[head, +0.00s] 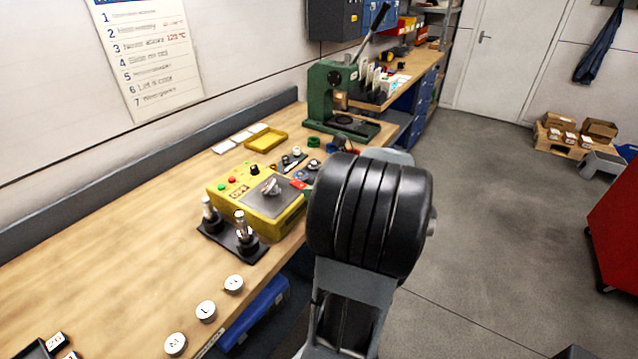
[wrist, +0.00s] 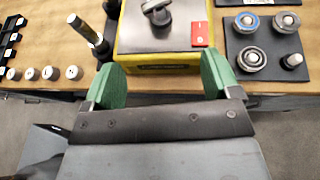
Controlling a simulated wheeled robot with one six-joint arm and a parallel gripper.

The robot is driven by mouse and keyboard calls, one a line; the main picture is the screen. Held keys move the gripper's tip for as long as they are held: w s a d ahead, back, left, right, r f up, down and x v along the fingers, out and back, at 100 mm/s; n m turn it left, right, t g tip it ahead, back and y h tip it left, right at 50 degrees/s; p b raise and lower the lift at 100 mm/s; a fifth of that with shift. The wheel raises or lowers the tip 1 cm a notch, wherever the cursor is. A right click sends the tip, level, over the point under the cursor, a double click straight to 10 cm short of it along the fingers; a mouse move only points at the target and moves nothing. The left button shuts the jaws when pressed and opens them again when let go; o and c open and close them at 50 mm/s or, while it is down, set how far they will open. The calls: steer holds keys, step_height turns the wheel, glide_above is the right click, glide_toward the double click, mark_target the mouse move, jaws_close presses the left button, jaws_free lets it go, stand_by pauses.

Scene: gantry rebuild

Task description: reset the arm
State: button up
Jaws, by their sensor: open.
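My gripper (wrist: 163,85) shows in the wrist view with its two green fingers spread apart and nothing between them. It is in front of the bench edge, below the yellow control box (wrist: 165,68). In the head view a large black part of my arm stands in front of the bench, and the gripper is hidden there. The yellow box (head: 231,194) sits on the wooden bench with buttons and a grey top plate carrying a metal knob (head: 270,187). A red card (wrist: 200,34) lies on the plate's right side.
Several round white-topped pieces (head: 205,310) lie along the bench's front edge. A green lever press (head: 335,100) stands farther back. A dark tray of round metal parts (wrist: 264,42) is right of the box.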

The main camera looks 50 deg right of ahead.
stand_by(0.4)
steer(key=s+a+f+n+g+h, duration=0.1)
steer(key=s+a+f+n+g, duration=0.1)
steer(key=a+f+n+g, duration=0.45)
steer(key=s+a+f+n+g, duration=0.15)
steer(key=a+n, duration=0.25)
steer(key=n, duration=0.6)
steer(key=a+r+n+g+h, duration=0.1)
steer(key=a+r+n+h, duration=0.2)
steer(key=a+n, duration=1.3)
steer(key=shift+s+a+r, duration=0.45)
steer(key=shift+a+r, duration=0.05)
steer(key=shift+a, duration=0.2)
steer(key=shift+c, duration=0.2)
